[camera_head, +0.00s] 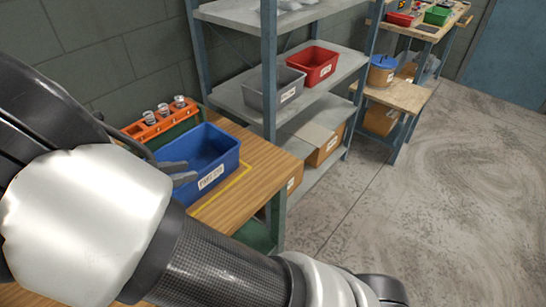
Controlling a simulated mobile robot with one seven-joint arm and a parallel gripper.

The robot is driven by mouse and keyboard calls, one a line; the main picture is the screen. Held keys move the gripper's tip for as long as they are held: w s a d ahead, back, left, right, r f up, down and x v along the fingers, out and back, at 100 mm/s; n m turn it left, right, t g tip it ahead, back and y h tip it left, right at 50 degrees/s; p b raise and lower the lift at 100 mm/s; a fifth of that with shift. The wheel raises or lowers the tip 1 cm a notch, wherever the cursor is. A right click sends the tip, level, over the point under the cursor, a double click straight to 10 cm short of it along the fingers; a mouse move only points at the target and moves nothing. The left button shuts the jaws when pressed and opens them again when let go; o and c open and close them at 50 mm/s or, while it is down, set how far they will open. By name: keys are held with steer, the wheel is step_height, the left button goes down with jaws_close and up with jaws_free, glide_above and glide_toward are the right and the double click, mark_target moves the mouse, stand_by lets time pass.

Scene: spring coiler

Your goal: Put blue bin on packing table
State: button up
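A blue bin (222,161) with a white label on its front stands upright on a wooden table (262,164), left of the picture's middle. It looks empty from here, though part of its inside is hidden. A yellow line marks the tabletop around its right and front sides. My gripper (180,173) is at the bin's left front. Its two dark fingers show one above the other, near or at the bin's wall. My arm hides the rest of the gripper, so I cannot tell whether it grips the bin.
An orange rack (153,125) with several small metal parts stands behind the bin. A metal shelf (350,63) to the right holds a grey bin (270,90), a red bin (313,64) and cardboard boxes. Another bench (448,25) stands farther back. The concrete floor (450,200) at right is clear.

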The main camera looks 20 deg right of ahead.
steer(key=s+d+r+m+g+y, duration=0.3)
steer(key=d+m, duration=0.2)
steer(key=d, duration=0.2)
steer(key=s+d+r+m+g+y, duration=0.2)
steer(key=d+r+m+y, duration=0.1)
steer(key=d+m, duration=0.3)
steer(key=s+d+r+m+t+y, duration=0.4)
steer(key=s+d+r+m, duration=0.3)
steer(key=s+m, duration=0.4)
steer(key=shift+s+d+r+m+y, duration=0.15)
steer(key=shift+d+r+m+y, duration=0.2)
steer(key=shift+d, duration=0.25)
